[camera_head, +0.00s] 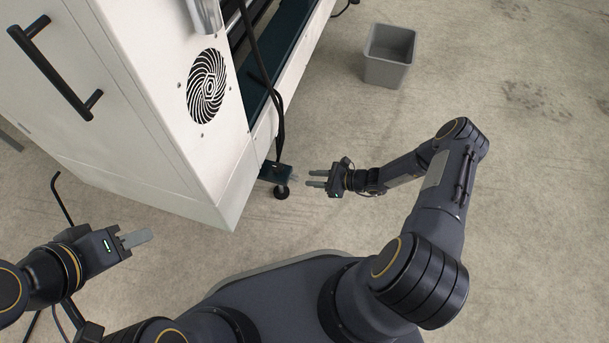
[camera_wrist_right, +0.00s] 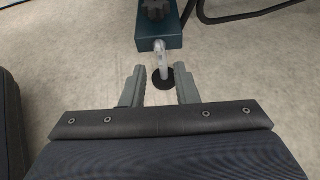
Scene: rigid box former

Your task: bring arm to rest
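My right gripper (camera_head: 318,180) is in the middle of the head view, its two fingers apart and pointing left toward the machine's corner. In the right wrist view its fingers (camera_wrist_right: 160,88) are spread with floor and a black machine foot showing between them; nothing is held. My left gripper (camera_head: 140,238) is at the lower left of the head view, in front of the white cabinet. Its fingers look close together or overlapped from this angle, so I cannot tell whether it is open. I see nothing in it.
The white machine cabinet (camera_head: 150,150) with a fan grille and black handle fills the upper left. A dark levelling foot (camera_head: 281,191) and dark bracket (camera_head: 275,172) stand just left of my right gripper. A grey bin (camera_head: 389,56) stands at the top. The floor at right is clear.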

